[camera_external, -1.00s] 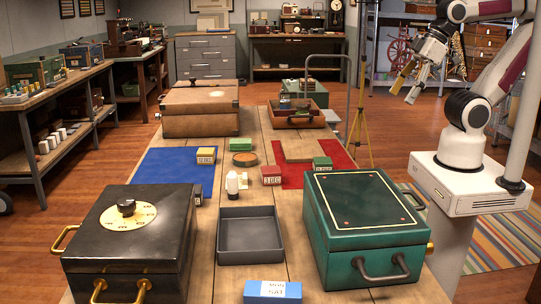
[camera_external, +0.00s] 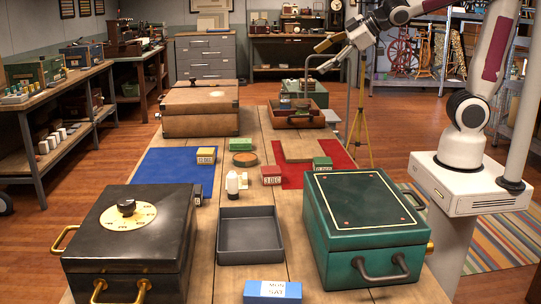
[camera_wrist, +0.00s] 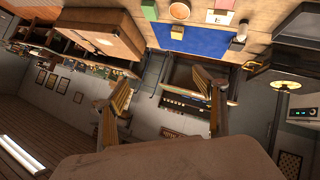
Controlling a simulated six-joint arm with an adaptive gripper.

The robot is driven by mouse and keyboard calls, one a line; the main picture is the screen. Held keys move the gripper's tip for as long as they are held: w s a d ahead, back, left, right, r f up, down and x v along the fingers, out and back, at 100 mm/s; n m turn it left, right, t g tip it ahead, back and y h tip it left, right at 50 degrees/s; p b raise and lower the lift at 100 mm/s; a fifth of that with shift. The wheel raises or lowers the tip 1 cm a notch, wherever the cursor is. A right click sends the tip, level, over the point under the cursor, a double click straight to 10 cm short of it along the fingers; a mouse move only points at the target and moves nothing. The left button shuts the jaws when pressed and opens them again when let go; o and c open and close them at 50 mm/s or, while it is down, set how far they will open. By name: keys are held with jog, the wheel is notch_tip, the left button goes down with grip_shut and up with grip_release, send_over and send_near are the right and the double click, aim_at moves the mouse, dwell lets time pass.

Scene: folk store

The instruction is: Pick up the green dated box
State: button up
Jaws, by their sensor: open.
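The green dated box (camera_external: 322,164) is small, with a pale date label on its front. It sits on the red mat (camera_external: 290,178), right of the table's middle and behind the large green chest. My gripper (camera_external: 321,57) is open and empty, high above the far part of the table and well away from the box. Its two spread fingers show in the wrist view (camera_wrist: 160,82), with only floor and furniture between them. I cannot make out the dated box in the wrist view.
A red dated box (camera_external: 271,175) sits left of the green one; a yellow dated box (camera_external: 206,155) is on the blue mat (camera_external: 165,170). A plain green block (camera_external: 240,144) lies farther back. The green chest (camera_external: 365,215), black safe (camera_external: 135,235) and grey tray (camera_external: 250,240) stand in front.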

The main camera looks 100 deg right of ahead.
jog(key=w+d+n+t, duration=0.2)
jog(key=w+d, duration=0.3)
jog(key=w, duration=0.2)
jog(key=w+d+f+n+y, duration=0.2)
jog(key=w+f+n+y, duration=0.15)
jog(key=f, duration=0.25)
jog(key=w+d+f+n+y, duration=0.3)
jog(key=w+f, duration=0.1)
jog(key=f, duration=0.2)
jog(key=s+f+n+g+y, duration=0.1)
jog(key=s+f+g+y, duration=0.1)
jog(key=s+f, duration=0.4)
jog(key=s+a+f+n+g+y, duration=0.1)
jog(key=s+f+g+y, duration=0.1)
jog(key=s+f+y, duration=0.2)
jog(key=s+a+f+n+g+y, duration=0.1)
jog(key=s+f+y, duration=0.3)
jog(key=s+f, duration=0.4)
jog(key=shift+f+g, duration=0.4)
jog(key=shift+f, duration=0.1)
jog(key=shift+s+f+y, duration=0.2)
jog(key=shift+s+y, duration=0.15)
jog(key=shift+s, duration=0.2)
jog(key=shift+x, duration=1.35)
